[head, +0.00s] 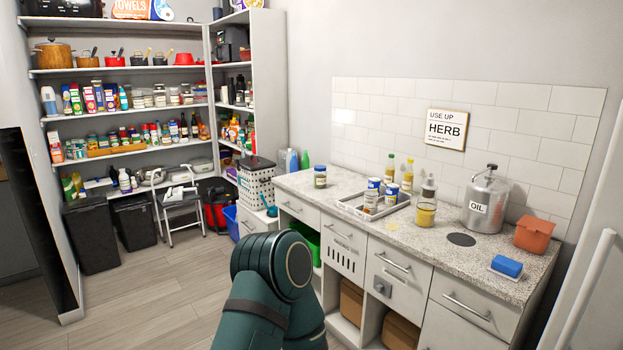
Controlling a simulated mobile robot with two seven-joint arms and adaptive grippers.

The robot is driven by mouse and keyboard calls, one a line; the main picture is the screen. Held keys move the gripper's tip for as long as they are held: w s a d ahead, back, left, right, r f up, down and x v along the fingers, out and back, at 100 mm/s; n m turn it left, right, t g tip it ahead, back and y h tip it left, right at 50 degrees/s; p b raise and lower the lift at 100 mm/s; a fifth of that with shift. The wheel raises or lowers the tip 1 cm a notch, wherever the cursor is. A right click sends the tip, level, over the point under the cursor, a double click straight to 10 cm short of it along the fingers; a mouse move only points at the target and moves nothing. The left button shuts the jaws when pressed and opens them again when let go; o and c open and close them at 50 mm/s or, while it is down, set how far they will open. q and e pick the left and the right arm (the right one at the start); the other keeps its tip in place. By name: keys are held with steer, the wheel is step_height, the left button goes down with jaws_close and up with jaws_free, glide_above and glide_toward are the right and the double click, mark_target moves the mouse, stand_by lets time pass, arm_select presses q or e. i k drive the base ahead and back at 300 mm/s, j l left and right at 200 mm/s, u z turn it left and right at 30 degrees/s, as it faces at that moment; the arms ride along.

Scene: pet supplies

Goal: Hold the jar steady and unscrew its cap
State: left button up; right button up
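A small jar (320,177) with a dark and pale label stands upright near the left end of the speckled counter (300,185), apart from other things. Its cap appears to be on top, but its detail is too small to tell. Two similar jars, a left one (372,191) and a right one (391,195), stand in or at a shallow grey tray (352,210) at mid-counter. I cannot tell from this view which jar is meant. Neither of my grippers is in view; only a green link of my arm shows at the bottom middle, in front of the cabinets.
Right of the tray stand a bottle of yellow liquid (426,208), a metal oil can (485,205), an orange pot (534,234) and a blue sponge (507,266). The counter around the lone jar is mostly clear.

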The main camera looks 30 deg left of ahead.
mark_target(319, 178)
steer(key=i+j+u, duration=0.5)
steer(key=i+j, duration=1.7)
steer(key=i, duration=0.15)
